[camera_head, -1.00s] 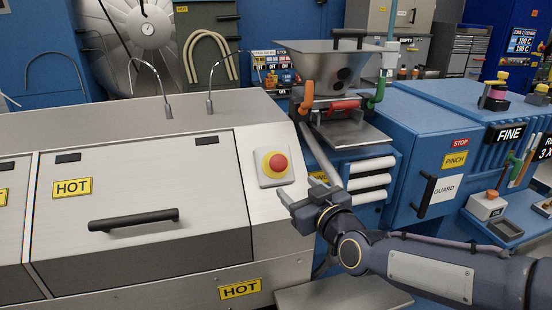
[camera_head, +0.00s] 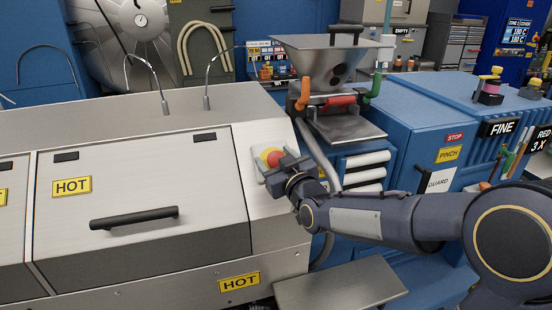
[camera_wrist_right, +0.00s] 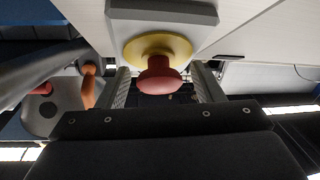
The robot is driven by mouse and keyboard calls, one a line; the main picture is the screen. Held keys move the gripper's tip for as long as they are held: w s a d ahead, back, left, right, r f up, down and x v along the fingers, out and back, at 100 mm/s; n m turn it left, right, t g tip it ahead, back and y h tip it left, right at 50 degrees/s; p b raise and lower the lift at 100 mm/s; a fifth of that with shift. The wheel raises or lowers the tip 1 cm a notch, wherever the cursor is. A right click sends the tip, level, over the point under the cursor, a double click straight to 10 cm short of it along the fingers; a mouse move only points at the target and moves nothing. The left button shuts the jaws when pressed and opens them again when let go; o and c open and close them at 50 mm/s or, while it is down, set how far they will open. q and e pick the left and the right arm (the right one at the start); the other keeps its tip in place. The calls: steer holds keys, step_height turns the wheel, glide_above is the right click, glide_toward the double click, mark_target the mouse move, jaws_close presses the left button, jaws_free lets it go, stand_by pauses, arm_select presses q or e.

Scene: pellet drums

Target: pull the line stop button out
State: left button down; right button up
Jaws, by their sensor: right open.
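The line stop button (camera_head: 272,157) is a red mushroom head on a yellow collar, set on a pale square plate on the sloped face of the steel machine. My right gripper (camera_head: 277,172) is at the button and hides part of it. In the right wrist view the red button (camera_wrist_right: 160,77) sits between the two open fingers of my right gripper (camera_wrist_right: 163,88), with the yellow collar (camera_wrist_right: 157,47) behind it. I see a gap between the fingers and the red head. My left gripper is not in view.
The steel machine has a black handle (camera_head: 134,218) and yellow HOT labels (camera_head: 72,187). A steel hopper (camera_head: 325,68) with an orange lever stands behind my right arm. A flat metal plate (camera_head: 340,288) lies below the arm. Blue cabinets are at right.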

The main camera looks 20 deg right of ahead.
steer(key=shift+c, duration=0.3)
jaws_close()
steer(key=shift+s+r+b, duration=0.2)
steer(key=shift+s+b, duration=0.15)
steer(key=shift+b, duration=0.1)
steer(key=shift+r, duration=0.1)
steer(key=shift+c, duration=1.2)
jaws_free()
steer(key=o, duration=0.3)
steer(key=shift+s+r, duration=0.1)
steer(key=shift+s, duration=0.1)
